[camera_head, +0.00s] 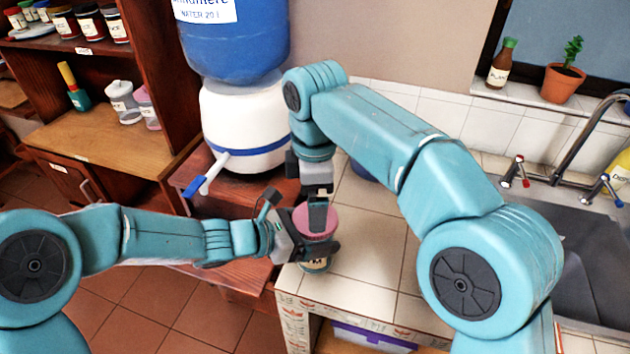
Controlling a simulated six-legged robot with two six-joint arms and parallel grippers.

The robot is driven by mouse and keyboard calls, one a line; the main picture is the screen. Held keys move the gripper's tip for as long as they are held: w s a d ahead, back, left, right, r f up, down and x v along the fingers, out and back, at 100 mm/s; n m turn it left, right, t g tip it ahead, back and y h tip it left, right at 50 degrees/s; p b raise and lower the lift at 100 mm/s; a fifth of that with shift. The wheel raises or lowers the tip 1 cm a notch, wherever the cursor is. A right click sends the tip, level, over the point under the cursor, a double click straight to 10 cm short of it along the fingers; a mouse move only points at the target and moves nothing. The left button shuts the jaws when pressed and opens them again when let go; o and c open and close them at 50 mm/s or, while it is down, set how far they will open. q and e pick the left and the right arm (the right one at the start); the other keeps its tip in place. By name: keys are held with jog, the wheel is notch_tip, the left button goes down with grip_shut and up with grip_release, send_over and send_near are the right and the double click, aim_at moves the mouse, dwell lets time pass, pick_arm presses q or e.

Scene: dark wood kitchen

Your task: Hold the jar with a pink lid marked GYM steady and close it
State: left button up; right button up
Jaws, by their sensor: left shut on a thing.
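The jar (318,264) stands upright at the left front corner of the tiled counter; its label is mostly hidden. Its pink lid (325,221) sits on or directly over the jar's top. My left gripper (297,232) comes in from the left and is shut on the jar, at its upper side by the lid. My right gripper (318,212) points down from above, with its dark fingers at the lid. Whether its fingers are closed on the lid cannot be told, as they overlap it.
A white and blue water dispenser (240,110) stands behind, its blue tap (208,172) sticking out left. A sink (590,255) with a faucet (585,140) is at the right. A wooden shelf (110,150) with jars is at the left. The counter tiles (365,240) are clear.

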jog(key=shift+f, duration=1.9)
jog(key=c, duration=0.8)
jog(key=o, duration=0.8)
jog(key=shift+r, duration=2.3)
jog(key=shift+r, duration=1.75)
jog(key=shift+f, duration=0.1)
